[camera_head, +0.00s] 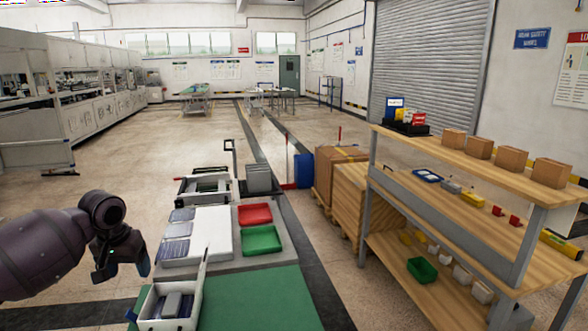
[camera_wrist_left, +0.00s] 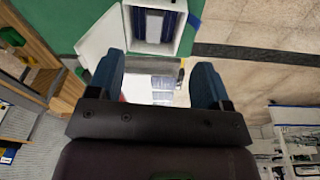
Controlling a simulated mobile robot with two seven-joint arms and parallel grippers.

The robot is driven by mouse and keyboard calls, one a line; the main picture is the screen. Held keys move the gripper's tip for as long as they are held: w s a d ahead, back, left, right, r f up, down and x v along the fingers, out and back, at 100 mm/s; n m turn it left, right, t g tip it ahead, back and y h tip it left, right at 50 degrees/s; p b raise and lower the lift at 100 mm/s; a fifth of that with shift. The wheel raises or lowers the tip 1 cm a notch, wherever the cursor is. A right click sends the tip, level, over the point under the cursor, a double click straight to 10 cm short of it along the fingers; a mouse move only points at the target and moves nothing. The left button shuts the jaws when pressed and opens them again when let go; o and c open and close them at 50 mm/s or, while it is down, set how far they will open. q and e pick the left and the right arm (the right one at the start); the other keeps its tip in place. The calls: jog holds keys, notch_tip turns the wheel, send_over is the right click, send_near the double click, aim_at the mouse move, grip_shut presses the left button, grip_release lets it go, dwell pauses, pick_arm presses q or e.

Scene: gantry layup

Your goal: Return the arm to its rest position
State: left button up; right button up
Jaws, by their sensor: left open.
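My left gripper (camera_head: 128,268) hangs at the lower left in the head view, at the end of my dark arm. It is beside the workbench, a little left of and above the white box. In the left wrist view its two blue fingers (camera_wrist_left: 158,78) are spread wide, with nothing held between them. The white open box (camera_head: 152,322) holds dark blue-grey flat pieces and has its lid raised. The box also shows beyond the fingers in the left wrist view (camera_wrist_left: 187,38). My right gripper is in neither view.
A green mat (camera_head: 265,305) covers the bench's near end. A red tray (camera_head: 255,214) and a green tray (camera_head: 261,240) sit beyond it, beside a white sheet (camera_head: 210,235) and several grey pieces. A wooden shelf unit (camera_head: 450,195) stands at right. Open floor lies left of the bench.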

pick_arm(q)
jog(key=w+d+r+m+t, duration=0.4)
jog(key=w+d+t, duration=0.1)
jog(key=w+t, duration=0.25)
jog(key=s+d+f+m+t+h+b, duration=0.45)
jog(key=d+f, duration=0.35)
jog(key=f, duration=0.2)
jog(key=s+a+f+n+g+y+b, duration=0.2)
jog(key=s+f+n+y+b, duration=0.3)
jog(key=s+f, duration=2.5)
jog(key=s+a+n, duration=0.1)
jog(key=s, duration=0.3)
jog(key=shift+f+n, duration=0.3)
jog(key=shift+n, duration=0.05)
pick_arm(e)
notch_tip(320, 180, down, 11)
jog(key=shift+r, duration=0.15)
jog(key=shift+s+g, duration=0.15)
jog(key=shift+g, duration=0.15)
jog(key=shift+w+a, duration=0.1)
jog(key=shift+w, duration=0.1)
